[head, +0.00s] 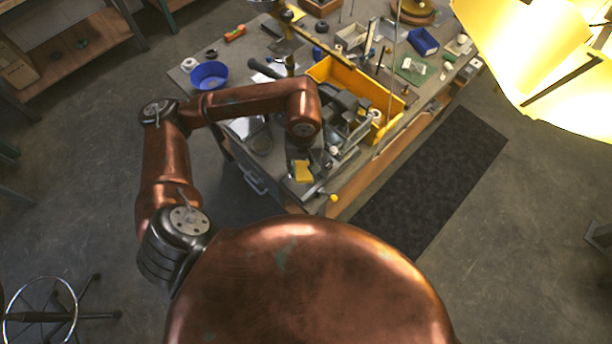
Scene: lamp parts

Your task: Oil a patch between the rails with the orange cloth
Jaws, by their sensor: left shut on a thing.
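My left arm comes in from the left over the bench, and its gripper (302,157) hangs at the bench's near corner, small and dark. It is shut on a small yellow-orange piece (303,171), which I take to be the orange cloth. The arm's wrist partly hides the hold. A grey metal fixture with a straight bar (356,134), probably one of the rails, lies just right of the gripper. The space between the rails is too small and covered to make out, and I cannot tell whether the cloth touches it. My right gripper is out of view.
A yellow bin (385,94) stands behind the fixture on the bench. A blue bowl (209,75) sits at the back left. A yellow-knobbed rod (333,198) sticks out at the near corner. A bright yellow lampshade (545,50) hangs upper right. A dark mat (440,185) lies on the floor.

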